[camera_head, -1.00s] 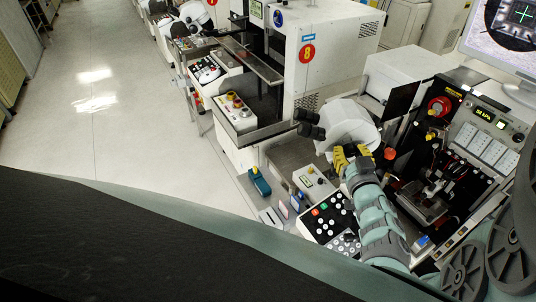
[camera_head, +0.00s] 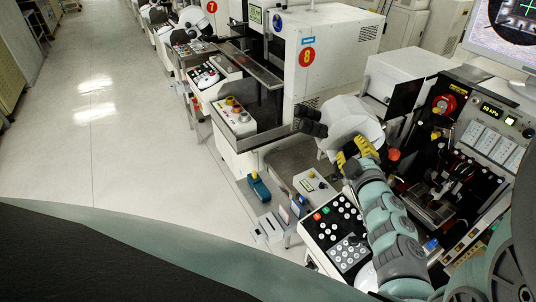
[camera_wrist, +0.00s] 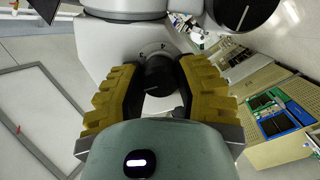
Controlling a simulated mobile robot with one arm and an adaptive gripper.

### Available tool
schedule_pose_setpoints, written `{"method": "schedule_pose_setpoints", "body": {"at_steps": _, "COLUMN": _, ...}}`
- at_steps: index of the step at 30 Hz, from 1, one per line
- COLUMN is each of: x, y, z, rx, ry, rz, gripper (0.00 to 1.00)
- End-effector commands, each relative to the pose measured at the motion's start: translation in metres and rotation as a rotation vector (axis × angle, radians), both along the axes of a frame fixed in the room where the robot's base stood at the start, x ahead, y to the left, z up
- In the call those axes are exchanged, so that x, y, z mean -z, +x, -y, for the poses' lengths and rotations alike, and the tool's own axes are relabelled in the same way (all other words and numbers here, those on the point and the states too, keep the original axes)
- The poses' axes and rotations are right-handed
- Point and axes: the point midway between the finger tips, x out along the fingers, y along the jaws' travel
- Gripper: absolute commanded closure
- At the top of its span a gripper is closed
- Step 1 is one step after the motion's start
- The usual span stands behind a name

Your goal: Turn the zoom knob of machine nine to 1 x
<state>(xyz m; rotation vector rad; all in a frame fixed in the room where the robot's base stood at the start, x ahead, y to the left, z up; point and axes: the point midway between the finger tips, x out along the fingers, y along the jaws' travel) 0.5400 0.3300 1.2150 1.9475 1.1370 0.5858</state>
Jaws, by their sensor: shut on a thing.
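The zoom knob (camera_wrist: 159,78) is a dark round knob with a pale line across its face, on the side of the white microscope head (camera_wrist: 112,45). In the head view, my gripper (camera_head: 357,152) is at the near side of the white microscope head (camera_head: 352,117). The knob is hidden there by my fingers. The knob's exact setting is too small to read.
Black eyepieces (camera_head: 310,122) stick out left of the microscope head. A button panel (camera_head: 338,232) lies below my arm. Machine eight (camera_head: 330,55) stands behind. The aisle floor is clear at left.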

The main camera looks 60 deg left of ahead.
Motion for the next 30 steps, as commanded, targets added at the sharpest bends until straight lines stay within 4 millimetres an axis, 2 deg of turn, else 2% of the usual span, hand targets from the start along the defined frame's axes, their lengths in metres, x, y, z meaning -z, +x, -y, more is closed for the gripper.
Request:
{"method": "schedule_pose_setpoints", "body": {"at_steps": 4, "x": 0.0055, "y": -0.0014, "z": -0.0005, "rx": -0.003, "ry": -0.073, "rz": 0.121, "gripper": 1.00}}
{"method": "schedule_pose_setpoints", "body": {"at_steps": 30, "x": 0.0034, "y": -0.0006, "z": -0.0004, "rx": -0.001, "ry": -0.456, "rz": 0.805, "gripper": 1.00}}
